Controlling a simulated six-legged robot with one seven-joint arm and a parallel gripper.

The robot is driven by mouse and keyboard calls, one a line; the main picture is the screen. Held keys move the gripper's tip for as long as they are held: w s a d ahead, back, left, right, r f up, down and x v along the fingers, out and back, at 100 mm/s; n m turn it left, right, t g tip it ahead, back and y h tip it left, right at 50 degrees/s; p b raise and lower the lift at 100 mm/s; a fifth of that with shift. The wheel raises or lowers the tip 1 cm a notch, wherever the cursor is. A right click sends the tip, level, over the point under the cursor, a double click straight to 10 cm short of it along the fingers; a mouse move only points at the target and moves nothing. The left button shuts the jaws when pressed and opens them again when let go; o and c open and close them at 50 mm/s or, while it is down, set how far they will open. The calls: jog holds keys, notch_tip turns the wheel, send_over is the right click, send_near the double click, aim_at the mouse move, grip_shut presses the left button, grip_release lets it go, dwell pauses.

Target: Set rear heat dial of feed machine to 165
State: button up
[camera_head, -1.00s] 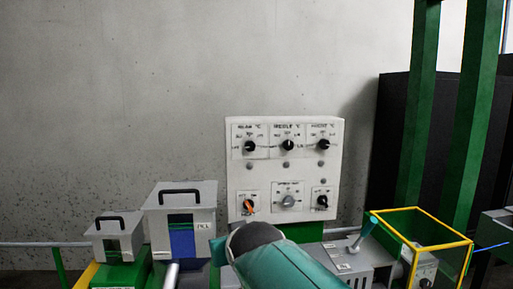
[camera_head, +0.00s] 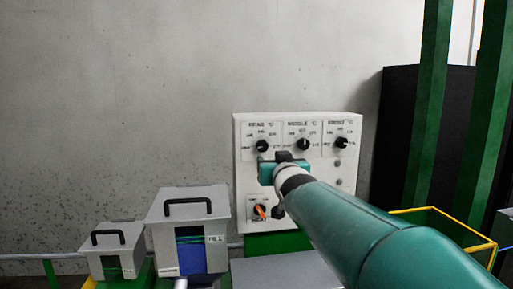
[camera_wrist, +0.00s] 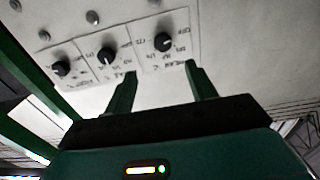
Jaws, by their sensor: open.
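The rear heat dial (camera_head: 262,146) is the black knob at the top left of the white control panel (camera_head: 349,193) in the head view. It also shows in the wrist view (camera_wrist: 164,41), where the panel appears upside down. My gripper (camera_wrist: 160,68) is open and empty. In the wrist view its two green fingers point toward the panel, with the rear dial beyond the tips and roughly between them, apparently apart. In the head view my gripper (camera_head: 270,167) is in front of the panel just below this dial. The exact dial reading is too small to tell.
The middle dial (camera_head: 303,144) and front dial (camera_head: 341,142) sit to the right in the same row. An orange switch (camera_head: 261,212) is lower on the panel. Lidded grey boxes (camera_head: 188,206) stand left; a yellow-edged green bin (camera_head: 440,222) stands right.

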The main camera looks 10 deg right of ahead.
aim_at(263, 147)
jog(key=w, duration=1.4)
jog(key=shift+a, duration=0.25)
jog(key=c, duration=1)
